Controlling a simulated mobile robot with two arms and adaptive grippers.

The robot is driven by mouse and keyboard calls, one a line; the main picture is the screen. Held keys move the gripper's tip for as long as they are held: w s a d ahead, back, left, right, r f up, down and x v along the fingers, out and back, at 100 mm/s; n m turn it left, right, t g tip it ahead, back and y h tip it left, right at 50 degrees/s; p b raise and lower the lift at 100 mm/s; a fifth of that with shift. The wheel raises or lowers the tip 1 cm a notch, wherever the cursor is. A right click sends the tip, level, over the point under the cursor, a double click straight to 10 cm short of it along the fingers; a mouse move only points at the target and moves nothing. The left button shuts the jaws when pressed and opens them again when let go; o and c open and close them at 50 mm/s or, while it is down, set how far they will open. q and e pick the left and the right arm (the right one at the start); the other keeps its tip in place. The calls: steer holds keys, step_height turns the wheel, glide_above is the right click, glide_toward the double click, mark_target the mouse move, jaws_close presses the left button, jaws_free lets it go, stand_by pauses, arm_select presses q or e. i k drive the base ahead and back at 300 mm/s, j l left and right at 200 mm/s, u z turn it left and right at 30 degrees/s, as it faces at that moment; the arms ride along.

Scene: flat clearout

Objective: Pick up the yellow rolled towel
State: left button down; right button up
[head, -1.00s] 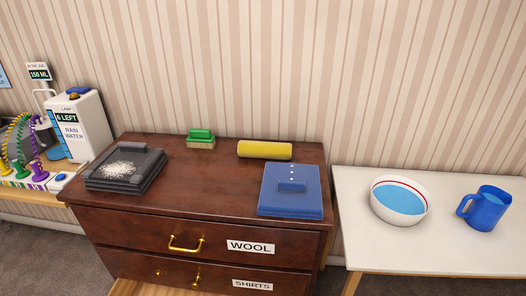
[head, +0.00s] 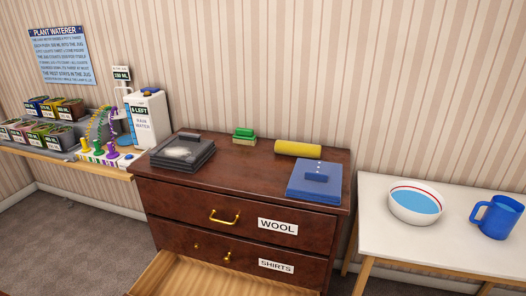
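The yellow rolled towel (head: 298,148) lies on its side at the back of the brown dresser top (head: 258,172), near the wall. It lies right of a green-topped brush (head: 244,135) and behind a folded blue shirt (head: 318,180). Nothing covers it. Neither of my grippers is in the head view.
Folded dark grey wool (head: 183,158) with a pale patch lies on the dresser's left. A lower drawer (head: 215,282) is pulled open in front. A white table (head: 450,238) at right bears a bowl (head: 416,206) and blue jug (head: 496,216). A plant-watering shelf (head: 62,155) is at left.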

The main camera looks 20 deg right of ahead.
mark_target(304, 150)
steer(key=l+u, duration=0.2)
steer(key=u, duration=0.25)
steer(key=l+u, duration=0.25)
steer(key=u, duration=0.15)
steer(key=l+u, duration=0.25)
steer(key=u, duration=0.2)
steer(key=l+u, duration=0.2)
steer(key=u, duration=0.2)
